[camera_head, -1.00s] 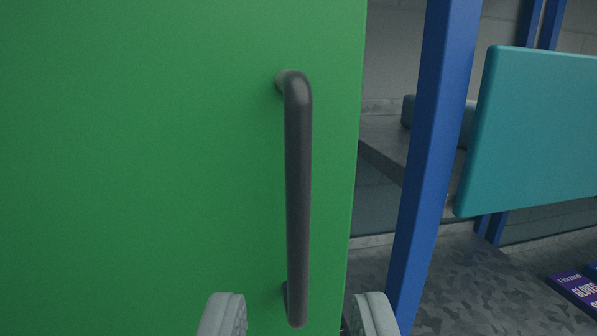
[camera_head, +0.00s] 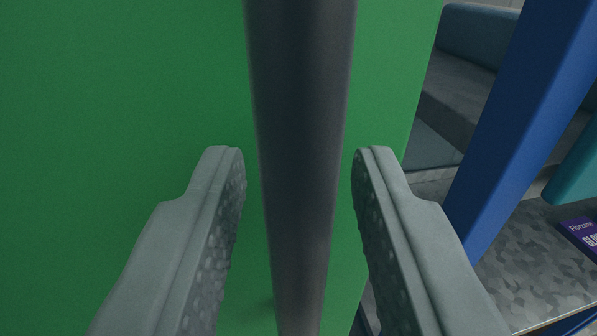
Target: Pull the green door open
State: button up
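The green door (camera_head: 150,90) fills the left and middle of the view, its right edge at a slant right of centre. Its dark grey vertical bar handle (camera_head: 300,120) runs down the middle, close to the camera; its top end is out of view. My gripper (camera_head: 298,165) is open, with one grey finger on each side of the bar. A gap shows between the bar and each finger, so neither finger appears to touch it.
A blue upright post (camera_head: 520,120) stands right of the door. Behind it are a grey shelf (camera_head: 460,95), a teal panel (camera_head: 578,170) at the right edge, and a purple box (camera_head: 580,235) on a mottled grey surface (camera_head: 540,270).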

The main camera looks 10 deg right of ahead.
jog(key=shift+c, duration=0.4)
grip_shut()
